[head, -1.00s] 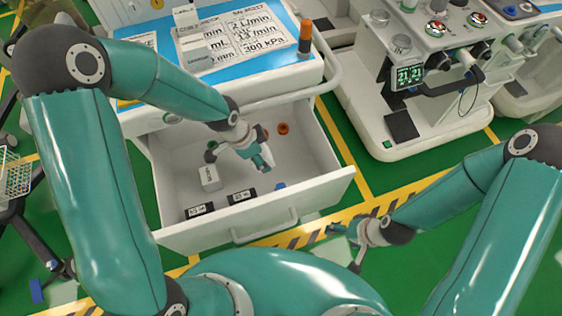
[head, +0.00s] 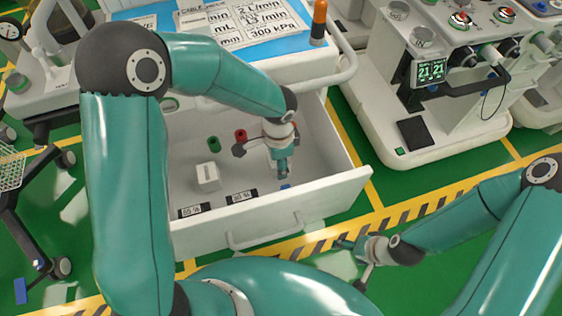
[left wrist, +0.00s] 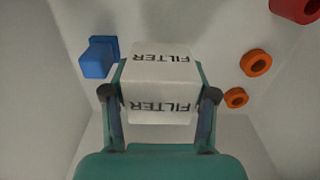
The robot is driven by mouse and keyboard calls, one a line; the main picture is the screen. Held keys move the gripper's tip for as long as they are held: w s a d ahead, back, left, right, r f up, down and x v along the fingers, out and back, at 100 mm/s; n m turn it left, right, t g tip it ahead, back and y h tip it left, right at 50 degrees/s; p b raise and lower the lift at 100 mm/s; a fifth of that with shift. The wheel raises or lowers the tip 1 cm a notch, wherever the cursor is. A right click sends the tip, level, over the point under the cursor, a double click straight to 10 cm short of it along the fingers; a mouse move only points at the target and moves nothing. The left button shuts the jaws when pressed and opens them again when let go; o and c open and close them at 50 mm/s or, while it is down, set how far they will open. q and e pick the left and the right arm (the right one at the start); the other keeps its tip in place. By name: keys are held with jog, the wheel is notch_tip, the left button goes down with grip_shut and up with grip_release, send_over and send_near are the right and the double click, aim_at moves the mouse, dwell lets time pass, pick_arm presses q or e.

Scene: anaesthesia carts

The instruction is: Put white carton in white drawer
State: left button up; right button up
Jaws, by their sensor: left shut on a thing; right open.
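The white drawer (head: 290,222) is pulled out of the cart and open at the top. My left gripper (head: 281,170) points down within the drawer, towards its right side. The left wrist view shows its fingers shut on a white carton (left wrist: 160,82) marked FILTER, with drawer walls around it. In the head view, my gripper hides this carton, and I cannot tell whether it touches the drawer floor. Another small white box (head: 207,177) stands in the drawer, left of my gripper. My right gripper (head: 354,262) is open and empty, in front of the drawer, to the right.
In the drawer lie a green piece (head: 214,144), a red piece (head: 240,136), a blue piece (left wrist: 97,57), orange rings (left wrist: 255,62) and dark labelled packs (head: 242,197). An anaesthesia machine (head: 440,110) stands to the right. A wire-basket trolley (head: 12,168) stands at left.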

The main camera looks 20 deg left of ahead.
pick_arm(q)
jog(key=shift+f, duration=0.25)
jog(key=shift+f+b, duration=0.65)
jog(key=shift+b, duration=0.05)
jog(key=o, duration=1.2)
jog(key=shift+r+p, duration=0.55)
jog(key=shift+p, duration=0.05)
notch_tip(320, 180, up, 12)
jog(key=p, duration=0.2)
jog(key=shift+r+p, duration=0.1)
jog(key=shift+p, duration=0.25)
